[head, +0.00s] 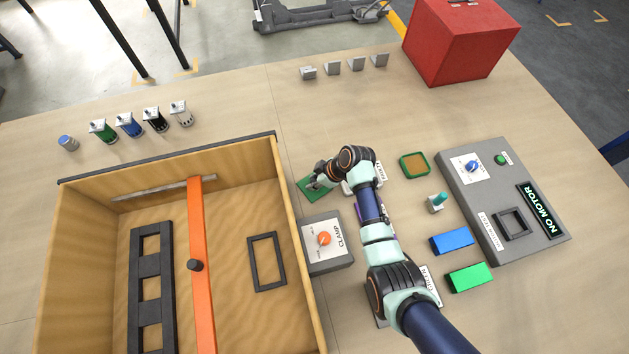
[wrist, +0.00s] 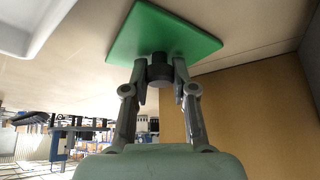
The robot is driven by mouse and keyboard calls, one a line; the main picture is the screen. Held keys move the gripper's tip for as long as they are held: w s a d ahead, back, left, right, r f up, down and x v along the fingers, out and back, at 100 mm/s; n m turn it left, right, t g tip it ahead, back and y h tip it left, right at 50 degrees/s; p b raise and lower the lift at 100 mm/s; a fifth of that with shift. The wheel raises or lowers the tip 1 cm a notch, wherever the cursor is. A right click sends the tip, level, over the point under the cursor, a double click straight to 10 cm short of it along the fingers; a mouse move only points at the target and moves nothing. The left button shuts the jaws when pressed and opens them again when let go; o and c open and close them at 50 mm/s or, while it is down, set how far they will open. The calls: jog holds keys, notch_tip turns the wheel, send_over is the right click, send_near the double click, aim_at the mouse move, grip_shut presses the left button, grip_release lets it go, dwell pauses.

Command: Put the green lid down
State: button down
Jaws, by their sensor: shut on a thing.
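The green lid (wrist: 160,32) is a flat green plate with a dark round knob (wrist: 160,70). My gripper (wrist: 160,78) is shut on the knob in the wrist view. In the head view my gripper (head: 318,183) is beside the wooden box's right wall, with the green lid (head: 306,190) showing just left of it. The lid is at or close above the table; I cannot tell whether it touches. A small green-rimmed open container (head: 402,168) with a brown inside stands on the table to the right of my gripper.
The wooden box (head: 288,215) with an orange bar (head: 199,260) is on the left. The clamp box (head: 325,255) is in front of my gripper. A grey panel (head: 480,205), blue block (head: 452,241) and green block (head: 469,277) lie right.

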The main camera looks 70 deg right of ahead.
jog(key=c, duration=0.9)
grip_release()
jog(key=shift+f, duration=0.1)
jog(key=shift+c, duration=0.2)
jog(key=shift+s+r+p, duration=0.1)
jog(key=shift+r+p, duration=0.2)
jog(key=shift+r, duration=0.15)
jog(key=p+v, duration=0.3)
jog(key=v, duration=0.8)
jog(key=shift+s+r, duration=0.15)
jog(key=shift+r, duration=0.05)
